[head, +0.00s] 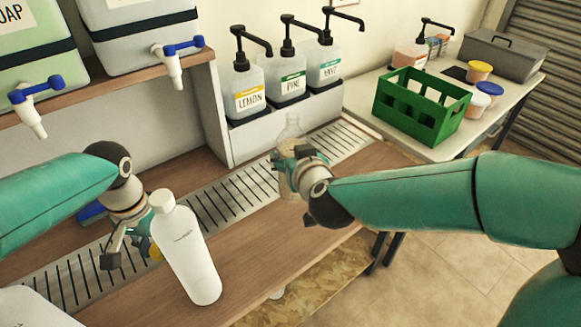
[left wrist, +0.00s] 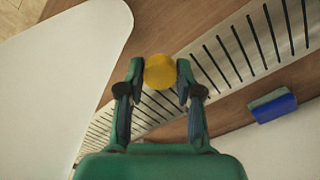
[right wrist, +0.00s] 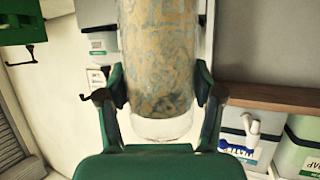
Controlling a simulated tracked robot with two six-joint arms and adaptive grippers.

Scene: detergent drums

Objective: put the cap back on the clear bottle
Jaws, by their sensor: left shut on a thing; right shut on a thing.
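The clear bottle (head: 292,127) stands upright over the wooden counter by the drain grate, in the middle of the head view. My right gripper (head: 288,160) is shut around its body, and its fingers hide part of it. In the right wrist view the bottle (right wrist: 158,60) sits between both fingers. No cap shows on its narrow neck. My left gripper (left wrist: 159,82) is shut on a yellow cap (left wrist: 160,71), held between the fingertips. In the head view the cap is mostly hidden behind a white bottle.
A white capped bottle (head: 187,255) stands right in front of my left gripper. Several pump bottles (head: 288,78) line the shelf behind. A green crate (head: 423,105) stands on the side table. A blue and green sponge (left wrist: 273,106) lies near the grate (head: 235,195).

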